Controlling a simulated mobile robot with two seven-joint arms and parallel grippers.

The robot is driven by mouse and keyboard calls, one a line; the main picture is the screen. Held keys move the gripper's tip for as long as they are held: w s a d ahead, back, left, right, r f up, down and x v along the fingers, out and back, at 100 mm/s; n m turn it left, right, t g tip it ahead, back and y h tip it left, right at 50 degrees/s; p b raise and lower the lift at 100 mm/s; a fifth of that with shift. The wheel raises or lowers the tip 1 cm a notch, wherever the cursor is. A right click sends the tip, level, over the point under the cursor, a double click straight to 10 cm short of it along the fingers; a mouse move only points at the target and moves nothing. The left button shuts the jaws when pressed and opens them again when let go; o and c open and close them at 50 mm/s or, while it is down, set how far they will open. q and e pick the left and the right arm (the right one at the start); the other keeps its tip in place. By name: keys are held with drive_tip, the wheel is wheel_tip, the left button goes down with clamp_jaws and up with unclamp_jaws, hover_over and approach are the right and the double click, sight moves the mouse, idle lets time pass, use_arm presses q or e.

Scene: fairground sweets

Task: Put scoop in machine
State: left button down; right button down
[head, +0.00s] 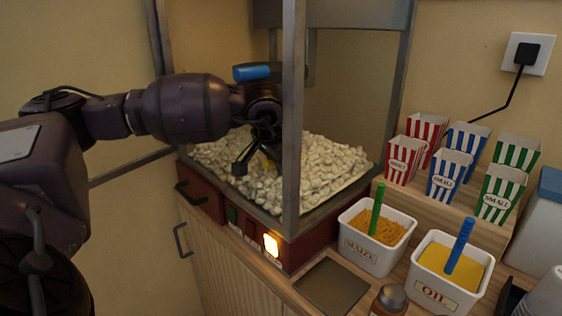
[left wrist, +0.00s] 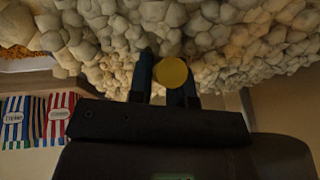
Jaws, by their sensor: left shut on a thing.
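The popcorn machine (head: 291,130) stands on a wooden cabinet with a bed of white popcorn (head: 320,165) inside. My left arm reaches in from the left through its open side. My left gripper (head: 258,158) is inside, low over the popcorn. In the left wrist view its fingers are shut on a round yellow end (left wrist: 171,72), apparently the scoop's handle. In the head view only a small yellow bit of the scoop (head: 266,164) shows between the dark fingers. The rest of the scoop is hidden, and I cannot tell whether it touches the popcorn. My right gripper is not in view.
Metal posts frame the machine; one stands just right of my gripper. A blue cylinder (head: 252,72) shows above my wrist. Right of the machine are a maize tub (head: 368,255), an oil tub (head: 436,290) and several striped boxes (head: 449,172).

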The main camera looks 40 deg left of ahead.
use_arm(q)
drive_tip(key=c, duration=1)
unclamp_jaws()
drive_tip(key=shift+r, duration=0.1)
drive_tip(key=shift+c, duration=0.2)
drive_tip(key=shift+o, duration=0.3)
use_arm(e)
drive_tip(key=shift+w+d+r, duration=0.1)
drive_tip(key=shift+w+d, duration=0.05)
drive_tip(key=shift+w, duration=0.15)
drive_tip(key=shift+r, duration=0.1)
use_arm(q)
drive_tip(key=p+v, duration=0.1)
drive_tip(key=v, duration=0.9)
drive_tip(key=shift+s+r, duration=0.15)
drive_tip(key=shift+r, duration=0.2)
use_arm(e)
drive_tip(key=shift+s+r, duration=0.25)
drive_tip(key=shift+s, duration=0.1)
use_arm(q)
drive_tip(key=shift+d, duration=0.1)
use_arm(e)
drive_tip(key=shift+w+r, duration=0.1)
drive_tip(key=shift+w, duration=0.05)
